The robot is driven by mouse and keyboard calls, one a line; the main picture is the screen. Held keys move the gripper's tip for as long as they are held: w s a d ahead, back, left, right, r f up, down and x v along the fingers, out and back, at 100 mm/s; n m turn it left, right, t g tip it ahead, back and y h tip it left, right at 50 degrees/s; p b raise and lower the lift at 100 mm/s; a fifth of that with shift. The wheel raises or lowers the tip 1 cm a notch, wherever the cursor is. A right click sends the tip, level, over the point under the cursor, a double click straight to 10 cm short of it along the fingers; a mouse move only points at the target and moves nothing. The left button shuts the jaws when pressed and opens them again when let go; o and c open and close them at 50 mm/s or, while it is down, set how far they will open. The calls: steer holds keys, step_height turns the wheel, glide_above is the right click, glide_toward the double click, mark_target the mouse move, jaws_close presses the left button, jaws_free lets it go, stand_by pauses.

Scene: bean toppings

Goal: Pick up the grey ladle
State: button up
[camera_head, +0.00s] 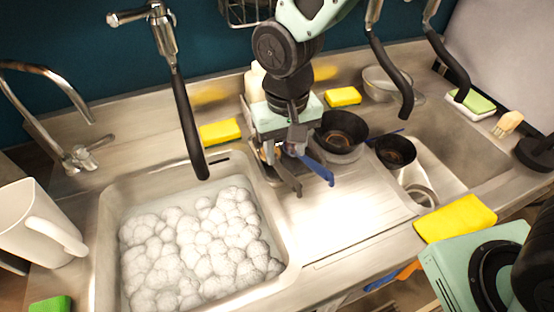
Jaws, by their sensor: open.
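My gripper (285,156) hangs pointing down over the metal strip between the foam-filled sink and the drainboard. Its jaws are open. I cannot make out a grey ladle for certain. A dark grey elongated piece (289,180) shows just below my gripper, but I cannot tell whether it is a utensil handle or a finger. A blue handle-like piece (318,169) lies close on its right. My arm and gripper hide what is directly behind them.
The left sink holds white foam (200,245). Dark bowls (342,131) (396,151) stand right of my gripper. Hanging black spray handles (188,125) (391,78) are obstacles. A yellow cloth (455,218) lies on the front edge. The drainboard (335,215) is clear in front.

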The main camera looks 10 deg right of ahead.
mark_target(289, 175)
step_height(289, 175, down, 5)
steer(key=shift+p, duration=0.35)
steer(key=f, duration=0.1)
steer(key=f+p, duration=0.1)
steer(key=d+f, duration=0.1)
steer(key=f, duration=0.1)
steer(key=shift+s+f+p, duration=0.1)
steer(key=shift+s+p, duration=0.25)
steer(key=shift+p, duration=0.05)
steer(key=shift+a+f, duration=0.1)
steer(key=shift+f, duration=0.55)
steer(key=shift+c, duration=0.4)
jaws_close()
